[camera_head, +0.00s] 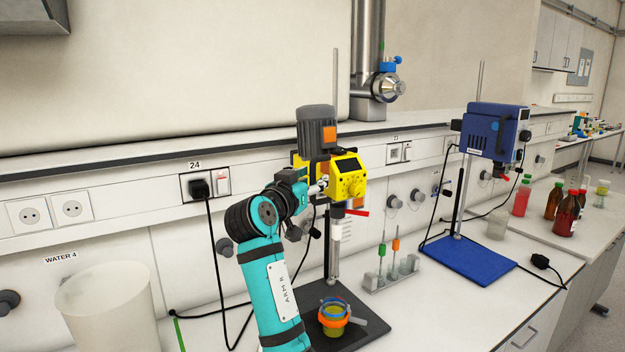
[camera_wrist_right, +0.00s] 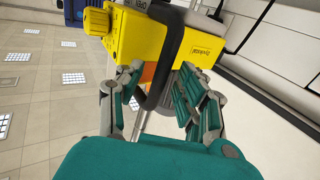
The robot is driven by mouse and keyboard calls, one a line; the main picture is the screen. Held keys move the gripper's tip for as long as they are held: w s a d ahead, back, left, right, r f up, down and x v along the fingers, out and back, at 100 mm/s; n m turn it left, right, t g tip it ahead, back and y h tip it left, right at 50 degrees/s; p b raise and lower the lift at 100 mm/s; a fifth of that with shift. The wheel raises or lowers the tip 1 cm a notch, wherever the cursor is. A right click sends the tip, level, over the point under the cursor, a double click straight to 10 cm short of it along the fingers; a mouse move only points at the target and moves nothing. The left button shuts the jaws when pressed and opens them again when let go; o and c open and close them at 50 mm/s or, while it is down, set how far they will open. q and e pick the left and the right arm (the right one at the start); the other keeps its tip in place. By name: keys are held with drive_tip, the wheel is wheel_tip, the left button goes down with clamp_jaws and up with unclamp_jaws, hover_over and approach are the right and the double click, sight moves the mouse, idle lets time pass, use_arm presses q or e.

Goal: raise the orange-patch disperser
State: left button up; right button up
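The orange-patch disperser has a yellow body (camera_head: 348,178) with a grey motor and an orange patch (camera_head: 330,133) on top. It is mounted on a thin stand, with its shaft pointing down. A yellowish cup (camera_head: 332,318) with an orange and blue ring stands on the black base below. My right gripper (camera_head: 319,187) is at the left side of the yellow body. In the right wrist view, its fingers (camera_wrist_right: 162,90) are apart, with a black bar (camera_wrist_right: 166,55) between them in front of the yellow housing (camera_wrist_right: 195,55). Firm contact with the bar does not show. My left gripper is out of view.
A blue disperser (camera_head: 492,132) stands on a blue base to the right. A white bucket (camera_head: 112,308) is front left. Bottles and a beaker (camera_head: 497,224) stand far right. Black cables hang along the wall.

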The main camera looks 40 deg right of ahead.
drive_tip(key=v, duration=1.1)
